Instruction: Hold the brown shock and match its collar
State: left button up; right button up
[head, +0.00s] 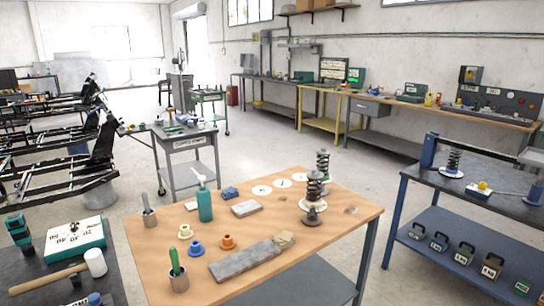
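On the wooden table (150,262) a dark coil-spring shock (314,190) stands upright towards the right, with a brownish-grey base. A second dark shock (323,161) stands just behind it. A third (453,161) stands on a white disc on the blue bench at the right. Which one is the brown shock is hard to tell at this size. Three loose collars lie at the table's front left: a cream collar (185,231), a blue collar (195,248) and an orange collar (228,241). Neither of my grippers is in view.
A teal bottle (204,205), a grey slab (244,262), a cup with a green-handled tool (178,280) and several white discs (262,190) share the table. The blue bench (415,185) is at the right. A mallet (92,264) lies at the left. Open floor separates the benches.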

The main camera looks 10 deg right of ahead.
aim_at(314, 206)
jog(key=i+l+u, duration=0.1)
jog(key=l+u, duration=0.35)
jog(key=i+l+u, duration=0.1)
jog(key=l+u, duration=0.15)
jog(key=u, duration=0.15)
jog(key=l+u, duration=0.4)
jog(key=l, duration=0.45)
jog(key=l+u, duration=0.1)
jog(key=l, duration=0.35)
jog(key=k+l, duration=0.1)
jog(key=l, duration=0.35)
jog(key=l+u, duration=0.15)
jog(key=l, duration=0.3)
jog(key=k+l, duration=0.15)
jog(key=l, duration=0.3)
jog(key=u, duration=0.05)
